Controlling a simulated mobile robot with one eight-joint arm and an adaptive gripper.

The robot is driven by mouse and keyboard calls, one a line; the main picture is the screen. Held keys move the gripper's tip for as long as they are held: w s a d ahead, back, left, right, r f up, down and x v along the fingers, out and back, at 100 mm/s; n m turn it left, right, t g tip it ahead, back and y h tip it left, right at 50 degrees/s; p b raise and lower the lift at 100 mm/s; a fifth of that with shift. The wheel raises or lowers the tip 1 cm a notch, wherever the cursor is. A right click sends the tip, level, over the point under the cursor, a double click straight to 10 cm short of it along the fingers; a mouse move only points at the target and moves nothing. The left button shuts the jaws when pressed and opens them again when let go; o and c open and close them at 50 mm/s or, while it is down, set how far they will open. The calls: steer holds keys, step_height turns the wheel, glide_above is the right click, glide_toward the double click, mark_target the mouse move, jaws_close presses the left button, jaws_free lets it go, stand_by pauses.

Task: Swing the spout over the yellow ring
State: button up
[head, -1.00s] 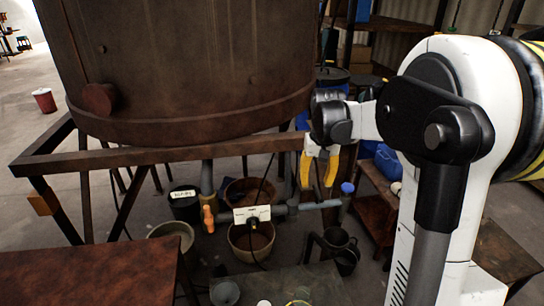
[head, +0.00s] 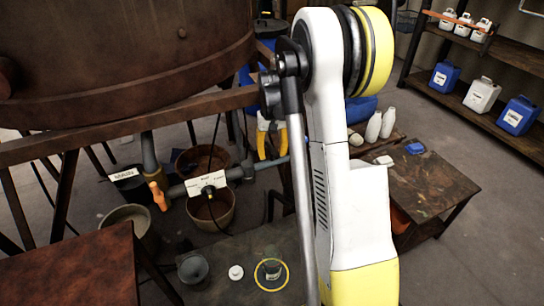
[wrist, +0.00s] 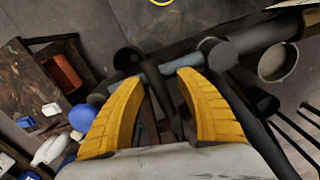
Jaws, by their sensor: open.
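The grey spout pipe (head: 262,167) runs rightward from under the rusty vat, past an orange valve handle (head: 158,195) and a white label plate (head: 206,182). Its right end is hidden behind my arm. The yellow ring (head: 284,285) lies on the low dark table with a clear glass in it; a sliver of the ring (wrist: 161,2) shows at the wrist view's top edge. My gripper (head: 272,150) is open, its yellow fingers pointing down just above the pipe. In the wrist view my fingers (wrist: 155,82) stand apart with dark pipework beyond the tips; I cannot tell if they touch it.
The rusty vat (head: 120,50) and its frame beam stand close left of my gripper. Buckets (head: 212,208) stand below the pipe. The low table (head: 235,258) also bears a grey cup and a white lid. A side table (head: 425,185) and shelves with jugs stand at right.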

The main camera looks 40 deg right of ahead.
mark_target(274, 155)
steer(key=shift+f, duration=0.15)
steer(key=shift+c, duration=0.5)
jaws_close()
steer(key=shift+s, duration=0.1)
steer(key=s+m, duration=0.1)
steer(key=s+a+m, duration=0.1)
steer(key=s+m, duration=0.1)
steer(key=m, duration=0.1)
steer(key=shift+a+p, duration=0.25)
steer(key=shift+p, duration=0.1)
steer(key=s+a+m, duration=0.3)
steer(key=a+m, duration=0.6)
steer(key=m, duration=0.5)
steer(key=shift+a, duration=0.25)
